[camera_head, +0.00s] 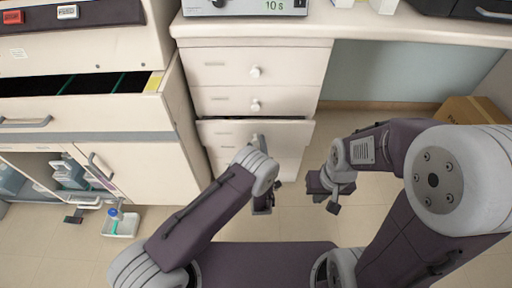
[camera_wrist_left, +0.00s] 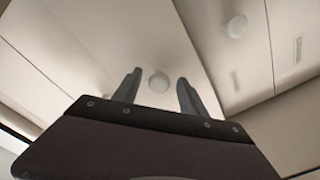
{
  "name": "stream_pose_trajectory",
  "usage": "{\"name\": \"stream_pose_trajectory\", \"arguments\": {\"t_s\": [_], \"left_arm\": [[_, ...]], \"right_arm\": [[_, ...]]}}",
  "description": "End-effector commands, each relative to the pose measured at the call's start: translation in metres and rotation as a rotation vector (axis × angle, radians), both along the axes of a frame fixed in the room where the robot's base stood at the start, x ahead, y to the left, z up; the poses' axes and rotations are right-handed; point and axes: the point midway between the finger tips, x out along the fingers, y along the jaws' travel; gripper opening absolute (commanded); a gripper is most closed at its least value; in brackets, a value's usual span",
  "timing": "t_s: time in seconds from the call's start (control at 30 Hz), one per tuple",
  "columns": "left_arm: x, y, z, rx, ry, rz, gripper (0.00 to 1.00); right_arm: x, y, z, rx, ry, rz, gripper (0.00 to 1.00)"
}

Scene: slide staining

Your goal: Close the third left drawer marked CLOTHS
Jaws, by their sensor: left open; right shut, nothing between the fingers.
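The third drawer (camera_head: 292,131) of the cream cabinet is pulled partly out, with a dark gap along its top edge. Its label is not legible, and my left arm covers part of its front in the head view. My left gripper (camera_head: 263,202) is low in front of the cabinet. In the left wrist view the left gripper (camera_wrist_left: 158,80) is open, with a round pale knob (camera_wrist_left: 158,83) appearing between its fingers. I cannot tell whether they touch it. My right gripper (camera_head: 332,195) is shut and empty, to the right, apart from the drawer.
The two upper drawers (camera_head: 285,67) are shut. At the left, another wide drawer (camera_head: 70,108) stands open, with an open cubby and a small tray (camera_head: 121,224) below. A cardboard box (camera_head: 470,111) sits on the floor at the right. The floor between is clear.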

Motion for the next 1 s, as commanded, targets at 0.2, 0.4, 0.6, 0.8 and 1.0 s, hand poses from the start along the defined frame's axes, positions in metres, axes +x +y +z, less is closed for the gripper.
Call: {"name": "stream_pose_trajectory", "arguments": {"t_s": [0.2, 0.4, 0.6, 0.8, 1.0], "left_arm": [[0.001, 0.0003, 0.0006, 0.0, 0.001, 0.001, 0.5], [0.0008, 0.0003, 0.0006, 0.0, 0.001, 0.001, 0.0], [0.0007, 0.0005, 0.0004, 0.0, 0.001, 0.001, 0.0], [0.0006, 0.0007, 0.0001, 0.0, 0.001, 0.002, 0.0], [0.0005, 0.0008, 0.0001, 0.0, 0.001, 0.003, 0.0]], "right_arm": [[0.0001, 0.0, 0.0003, 0.0, 0.0, 0.001, 0.0], [0.0001, 0.0, 0.0003, 0.0, 0.0, 0.001, 0.0], [0.0001, 0.0001, 0.0002, 0.0, 0.0, 0.001, 0.0], [0.0001, 0.0, 0.0002, 0.0, 0.0, 0.001, 0.0], [0.0001, 0.0001, 0.0002, 0.0, 0.0, 0.001, 0.0]]}}
